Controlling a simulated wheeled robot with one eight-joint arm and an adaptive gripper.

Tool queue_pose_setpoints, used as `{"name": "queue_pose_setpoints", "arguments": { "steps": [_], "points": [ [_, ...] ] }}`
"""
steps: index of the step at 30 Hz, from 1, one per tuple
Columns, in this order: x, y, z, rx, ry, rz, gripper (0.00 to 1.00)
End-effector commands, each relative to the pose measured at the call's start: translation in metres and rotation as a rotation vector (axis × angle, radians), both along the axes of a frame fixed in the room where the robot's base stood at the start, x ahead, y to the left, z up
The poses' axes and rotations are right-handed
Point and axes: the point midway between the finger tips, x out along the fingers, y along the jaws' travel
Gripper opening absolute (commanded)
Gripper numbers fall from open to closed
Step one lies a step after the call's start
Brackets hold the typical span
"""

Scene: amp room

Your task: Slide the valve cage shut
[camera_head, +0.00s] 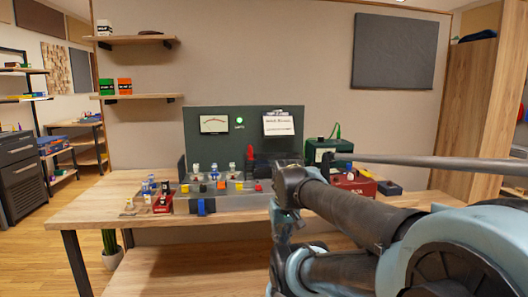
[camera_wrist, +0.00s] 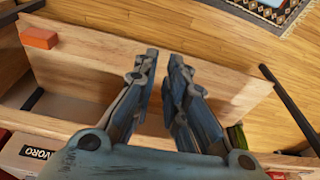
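A grey amp chassis (camera_head: 228,189) with several small glass valves (camera_head: 196,168) and coloured knobs or blocks sits on the wooden bench, left of my arm. No part of it can be clearly told as the valve cage; my arm hides some of the right side. A blue block (camera_head: 203,207) is at its front edge. A red upright piece (camera_head: 250,153) stands behind it. My gripper (camera_wrist: 163,58) shows in the wrist view with its fingertips a little apart and nothing between them, above a wooden board. In the head view I cannot make out its fingers.
A dark panel (camera_head: 220,147) with a meter, green lamp and paper stands behind the chassis. A red tray (camera_head: 162,203) lies to its left, a green box (camera_head: 328,149) to its right.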

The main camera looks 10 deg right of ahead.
Motion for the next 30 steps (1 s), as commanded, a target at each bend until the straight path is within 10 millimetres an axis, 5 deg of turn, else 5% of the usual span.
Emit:
{"name": "queue_pose_setpoints", "arguments": {
  "steps": [17,30],
  "points": [
    [0.157,0.003,0.163,0.182,-0.044,0.031,0.00],
    [0.295,-0.027,0.258,0.313,-0.117,0.054,0.00]
  ]
}}
